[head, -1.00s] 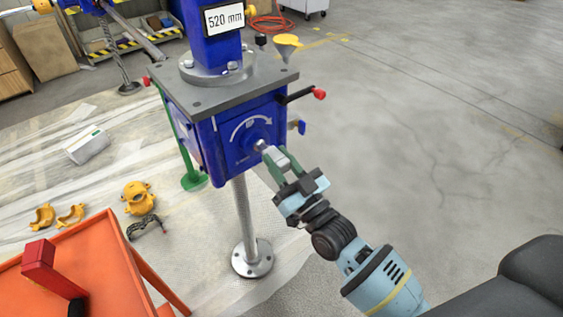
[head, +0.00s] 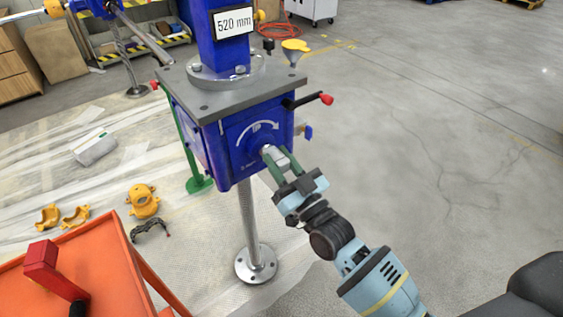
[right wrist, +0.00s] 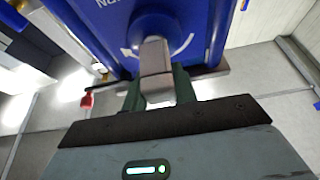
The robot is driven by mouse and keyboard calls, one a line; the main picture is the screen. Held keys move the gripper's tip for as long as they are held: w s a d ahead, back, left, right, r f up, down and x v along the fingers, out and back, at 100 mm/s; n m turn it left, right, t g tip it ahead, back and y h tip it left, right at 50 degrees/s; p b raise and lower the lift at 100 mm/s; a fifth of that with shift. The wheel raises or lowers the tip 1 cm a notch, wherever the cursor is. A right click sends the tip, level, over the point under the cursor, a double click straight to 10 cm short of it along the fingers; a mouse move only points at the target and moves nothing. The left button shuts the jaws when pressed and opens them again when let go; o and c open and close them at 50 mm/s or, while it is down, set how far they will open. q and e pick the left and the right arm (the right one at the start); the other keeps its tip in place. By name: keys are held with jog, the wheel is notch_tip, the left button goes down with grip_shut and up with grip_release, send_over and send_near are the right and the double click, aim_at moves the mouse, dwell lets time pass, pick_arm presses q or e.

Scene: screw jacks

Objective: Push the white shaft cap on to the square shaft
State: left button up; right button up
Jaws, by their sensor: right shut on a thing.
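The blue screw jack (head: 232,135) stands upright on a steel column, with a round hub and a curved arrow on its front face. The white shaft cap (head: 271,152) is at that hub, between the green fingers of my right gripper (head: 279,158). In the right wrist view the fingers (right wrist: 158,88) are closed on the sides of a squarish piece, grey in shade and white at its near end (right wrist: 161,98). It lines up with the hub on the blue face. The square shaft is hidden, so I cannot tell how far the cap covers it. My left gripper is out of view.
A red-tipped lever (head: 326,99) juts from the jack's right side, and a yellow funnel (head: 295,46) is behind it. An orange cart (head: 105,262) with a red block is at lower left. Yellow clamps (head: 142,200) lie on the sheeted floor. The floor to the right is clear.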

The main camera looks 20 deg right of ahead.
aim_at(285, 170)
jog(key=shift+w, duration=0.1)
jog(key=o, duration=1)
jog(key=v, duration=0.6)
jog(key=shift+f+b, duration=0.1)
jog(key=shift+b, duration=0.25)
jog(key=shift+v, duration=0.85)
